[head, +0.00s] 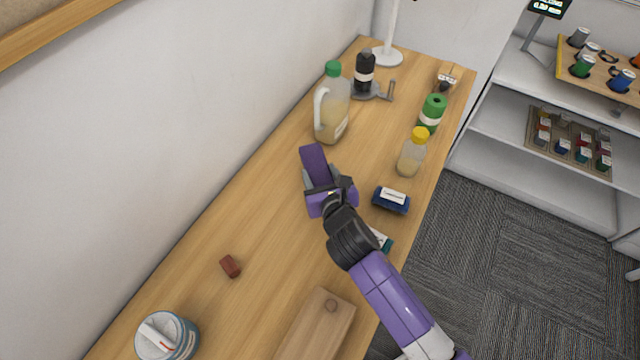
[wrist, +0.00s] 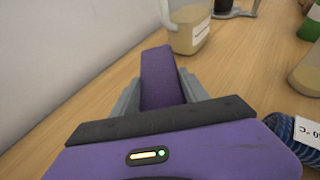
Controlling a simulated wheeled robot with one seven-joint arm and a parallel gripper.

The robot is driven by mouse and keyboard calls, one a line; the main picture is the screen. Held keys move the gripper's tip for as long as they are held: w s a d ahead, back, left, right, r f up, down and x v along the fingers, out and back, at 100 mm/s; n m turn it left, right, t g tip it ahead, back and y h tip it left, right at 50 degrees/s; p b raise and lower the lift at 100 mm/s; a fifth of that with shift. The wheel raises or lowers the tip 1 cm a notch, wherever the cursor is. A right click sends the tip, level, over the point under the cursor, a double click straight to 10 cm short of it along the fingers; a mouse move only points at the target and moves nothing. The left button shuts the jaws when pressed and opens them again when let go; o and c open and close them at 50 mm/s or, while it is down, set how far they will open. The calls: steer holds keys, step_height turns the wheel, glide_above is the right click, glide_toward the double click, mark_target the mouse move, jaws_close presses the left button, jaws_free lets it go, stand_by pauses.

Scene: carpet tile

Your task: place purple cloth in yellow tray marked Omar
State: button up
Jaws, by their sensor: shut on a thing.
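The purple cloth (head: 314,160) is a folded, block-like strip held over the middle of the wooden counter. My gripper (head: 321,184) is shut on it. In the wrist view the cloth (wrist: 160,75) stands out ahead between the two grey fingers of my gripper (wrist: 160,93). I cannot tell whether the cloth's lower edge touches the counter. No tray marked Omar can be made out. A tray with a yellow edge (head: 562,62) sits on the shelf unit at right with several cups on it, and no name is readable there.
On the counter (head: 262,225), a green-capped jug (head: 332,105) stands beyond the cloth. A yellow-capped bottle (head: 411,155), a green can (head: 431,114) and a dark blue bundle (head: 391,200) are to the right. A red-brown block (head: 230,267), a tin (head: 167,337) and a wooden board (head: 316,325) are nearer.

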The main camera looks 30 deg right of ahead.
steer(key=shift+f+b, duration=0.5)
steer(key=shift+f, duration=1.6)
steer(key=shift+f, duration=0.1)
steer(key=o, duration=1.4)
steer(key=shift+c, duration=0.2)
